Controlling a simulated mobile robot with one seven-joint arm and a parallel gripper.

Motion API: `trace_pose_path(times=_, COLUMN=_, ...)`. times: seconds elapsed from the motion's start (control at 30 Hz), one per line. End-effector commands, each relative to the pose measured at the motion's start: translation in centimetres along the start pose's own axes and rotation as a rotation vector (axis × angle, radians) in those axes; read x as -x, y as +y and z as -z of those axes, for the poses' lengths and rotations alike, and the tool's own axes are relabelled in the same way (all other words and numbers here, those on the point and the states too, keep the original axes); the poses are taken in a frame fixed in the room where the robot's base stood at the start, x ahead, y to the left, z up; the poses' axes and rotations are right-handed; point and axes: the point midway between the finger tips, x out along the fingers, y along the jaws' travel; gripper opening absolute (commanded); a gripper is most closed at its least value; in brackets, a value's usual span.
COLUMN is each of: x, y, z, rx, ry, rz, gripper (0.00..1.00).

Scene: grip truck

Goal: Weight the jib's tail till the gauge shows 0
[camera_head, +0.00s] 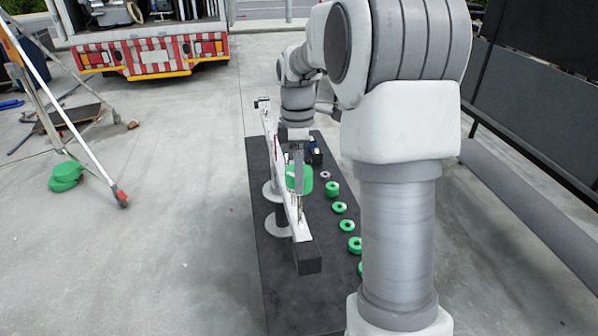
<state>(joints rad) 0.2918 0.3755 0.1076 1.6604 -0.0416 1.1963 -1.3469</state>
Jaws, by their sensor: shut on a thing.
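The jib (279,165) is a long white beam that runs along the dark mat, with a dark block (308,259) at its near end and a small dark piece (262,103) at its far end. My gripper (298,184) points down beside the beam, shut on a large green disc weight (306,177); its fingers partly cover the disc. I cannot tell whether the disc touches the beam. Smaller green weights (340,207) lie in a row to the right, partly hidden by my arm. No gauge reading is legible.
Pale round plates (276,225) sit left of the beam on the dark mat (270,290). A small dark blue item (314,152) is behind the gripper. At left are a tripod leg (80,135) and green discs (66,175). A truck (150,50) stands behind; a dark rail is at right.

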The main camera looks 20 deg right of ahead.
Motion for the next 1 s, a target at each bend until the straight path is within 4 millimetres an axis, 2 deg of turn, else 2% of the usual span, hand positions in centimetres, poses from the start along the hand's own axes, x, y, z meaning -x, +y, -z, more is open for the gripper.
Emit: trace_pose_path(times=1.0, x=-4.5, y=-0.1, z=0.1, rx=0.001, ry=0.0, rz=0.001, gripper=0.0)
